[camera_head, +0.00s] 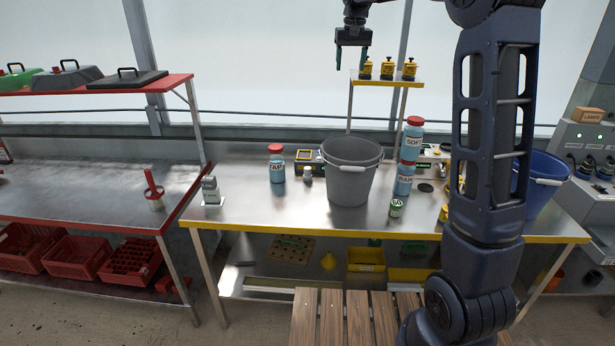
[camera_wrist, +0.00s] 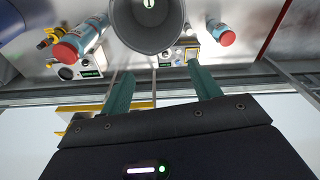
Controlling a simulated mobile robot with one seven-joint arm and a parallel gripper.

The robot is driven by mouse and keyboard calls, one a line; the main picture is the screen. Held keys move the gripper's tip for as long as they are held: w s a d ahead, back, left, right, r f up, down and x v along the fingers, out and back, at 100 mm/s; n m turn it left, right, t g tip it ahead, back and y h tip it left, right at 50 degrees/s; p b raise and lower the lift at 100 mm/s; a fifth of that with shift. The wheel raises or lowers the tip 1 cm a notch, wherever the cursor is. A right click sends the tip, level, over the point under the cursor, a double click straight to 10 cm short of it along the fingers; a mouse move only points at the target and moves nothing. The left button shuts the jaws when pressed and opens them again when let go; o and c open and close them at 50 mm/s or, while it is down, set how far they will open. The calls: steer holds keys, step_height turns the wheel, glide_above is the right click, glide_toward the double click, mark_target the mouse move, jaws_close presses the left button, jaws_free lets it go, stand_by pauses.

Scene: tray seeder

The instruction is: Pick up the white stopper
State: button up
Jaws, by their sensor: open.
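A small whitish piece that looks like the white stopper (camera_head: 308,173) stands on the steel bench, between the blue TAP bottle and the grey bucket. It is too small to make out its shape. I cannot pick it out with certainty in the wrist view. My gripper (camera_head: 351,60) hangs high above the back of the bench, well above and apart from the piece. In the wrist view my gripper (camera_wrist: 160,72) shows two teal fingers spread wide with nothing between them.
The grey bucket (camera_head: 348,185) stands right of the stopper, the blue TAP bottle (camera_head: 277,168) left. A yellow-edged shelf (camera_head: 385,83) with several yellow items is beside my gripper. Stacked blue bottles (camera_head: 405,180), a small green-labelled can (camera_head: 396,208) and a blue bucket (camera_head: 545,185) stand farther right.

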steer(key=w+a+f+g, duration=0.1)
steer(key=w+a+f, duration=0.35)
steer(key=a, duration=0.25)
steer(key=w+a+f, duration=0.4)
steer(key=w+a, duration=0.2)
steer(key=a, duration=0.1)
glide_above(308, 168)
steer(key=shift+n, duration=0.4)
step_height(308, 168, down, 32)
steer(key=shift+w, duration=0.1)
step_height(308, 168, down, 10)
steer(key=shift+a+f, duration=0.1)
steer(key=shift+f, duration=0.15)
steer(key=shift+c, duration=0.4)
steer(key=c, duration=1)
